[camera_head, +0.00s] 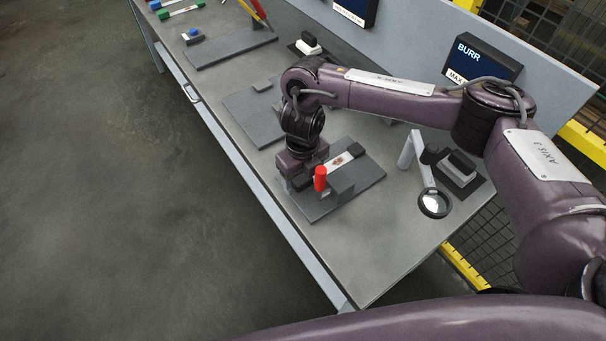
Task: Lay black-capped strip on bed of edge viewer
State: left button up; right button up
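A pale strip (343,161) with a brown mark and a dark far end lies along the near grey fixture (359,190), apparently the edge viewer. Whether the strip rests on the bed or sits slightly above it is unclear. My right gripper (304,182) is low at the strip's left end, pointing down over the fixture. Its fingertips are mostly hidden, so I cannot tell whether they grip the strip. A red knob (320,178) stands upright beside the gripper. My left gripper is out of view.
A magnifier (434,203) on a white arm and a black-topped block (458,168) stand to the right. Other grey fixtures (255,117) and blue- and green-ended strips (180,12) lie farther back. A BURR display (481,62) is on the back panel. The bench's front corner (365,275) is clear.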

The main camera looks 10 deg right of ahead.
jog(key=shift+r, duration=3.9)
